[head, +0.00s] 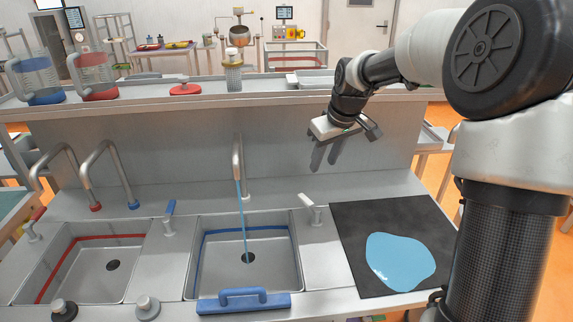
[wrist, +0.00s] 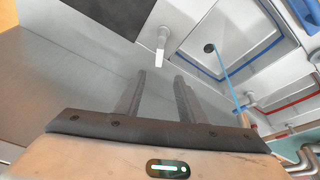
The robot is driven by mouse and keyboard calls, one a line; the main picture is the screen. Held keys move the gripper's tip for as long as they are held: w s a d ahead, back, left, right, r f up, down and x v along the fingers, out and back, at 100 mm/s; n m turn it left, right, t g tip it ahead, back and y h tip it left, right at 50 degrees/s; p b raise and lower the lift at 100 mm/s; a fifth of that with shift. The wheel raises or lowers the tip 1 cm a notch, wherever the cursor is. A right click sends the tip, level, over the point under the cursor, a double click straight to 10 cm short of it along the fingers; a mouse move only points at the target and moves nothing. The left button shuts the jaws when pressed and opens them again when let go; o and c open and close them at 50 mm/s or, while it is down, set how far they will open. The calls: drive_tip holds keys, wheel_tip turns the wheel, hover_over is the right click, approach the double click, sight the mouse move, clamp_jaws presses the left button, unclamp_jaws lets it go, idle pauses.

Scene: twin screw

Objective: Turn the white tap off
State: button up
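The white tap (head: 310,207) is a small lever with a white handle on a metal base, on the counter to the right of the right-hand sink. It also shows in the wrist view (wrist: 161,47), beyond my fingertips. A blue stream of water (head: 243,225) runs from the middle spout (head: 238,165) into that sink. The stream also shows in the wrist view (wrist: 226,75). My gripper (head: 325,157) is above and behind the white tap, apart from it, with its fingers pointing down. In the wrist view its two fingers (wrist: 160,76) stand apart with nothing between them.
A blue-handled lever (head: 170,215) stands between the two sinks, and a red-handled one (head: 35,225) at far left. A blue bar handle (head: 242,298) lies at the front sink edge. A black mat (head: 370,220) with a blue puddle (head: 400,260) lies right. A raised shelf (head: 270,90) runs behind.

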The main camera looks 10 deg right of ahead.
sight(304, 197)
drive_tip(key=shift+y, duration=0.4)
drive_tip(key=x, duration=0.6)
drive_tip(key=w+x, duration=0.1)
drive_tip(key=x, duration=0.6)
drive_tip(key=w+x, duration=0.1)
drive_tip(key=x, duration=0.6)
drive_tip(key=shift+d+r, duration=0.1)
drive_tip(key=shift+d, duration=0.2)
drive_tip(key=shift+c, duration=0.2)
clamp_jaws()
